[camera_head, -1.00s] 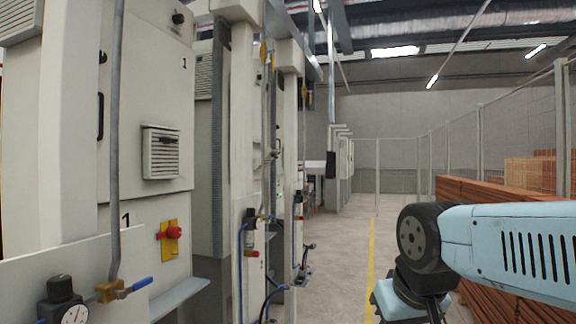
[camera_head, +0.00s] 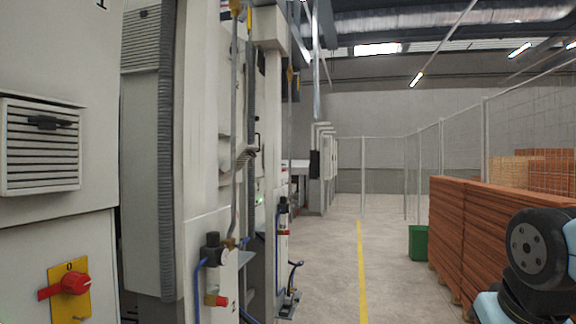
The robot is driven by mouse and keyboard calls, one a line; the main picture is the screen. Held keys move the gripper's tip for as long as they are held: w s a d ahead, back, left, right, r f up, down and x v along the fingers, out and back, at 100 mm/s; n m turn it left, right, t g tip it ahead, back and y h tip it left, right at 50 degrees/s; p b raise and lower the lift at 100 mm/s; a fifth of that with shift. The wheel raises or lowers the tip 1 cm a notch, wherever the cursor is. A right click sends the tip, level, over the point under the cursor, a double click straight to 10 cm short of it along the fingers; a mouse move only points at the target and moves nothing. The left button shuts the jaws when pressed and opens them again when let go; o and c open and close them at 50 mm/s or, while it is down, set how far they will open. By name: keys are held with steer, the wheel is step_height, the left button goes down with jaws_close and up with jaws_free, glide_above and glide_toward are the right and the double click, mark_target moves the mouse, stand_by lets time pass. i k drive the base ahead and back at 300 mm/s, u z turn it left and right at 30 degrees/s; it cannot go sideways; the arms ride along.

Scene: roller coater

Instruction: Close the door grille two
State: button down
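In the head view, a tall white machine cabinet (camera_head: 58,210) stands close on the left. It carries a louvred vent (camera_head: 40,146) and a red rotary switch on a yellow plate (camera_head: 70,286). A grey ribbed vertical strip (camera_head: 168,150) runs beside it, with a louvred panel (camera_head: 141,42) at the top. I cannot tell which part is door grille two. Part of my arm shows at the lower right, well apart from the cabinets. My gripper is not in view.
A clear aisle with a yellow floor line (camera_head: 361,265) runs ahead. Orange-brown stacks (camera_head: 462,235) and a green bin (camera_head: 418,242) stand right, before a mesh fence (camera_head: 520,125). Machine posts with pipes and a regulator (camera_head: 212,255) jut out on the left.

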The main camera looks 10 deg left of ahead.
mark_target(241, 162)
steer(key=u, duration=0.1)
steer(key=i, duration=0.95)
steer(key=u, duration=0.35)
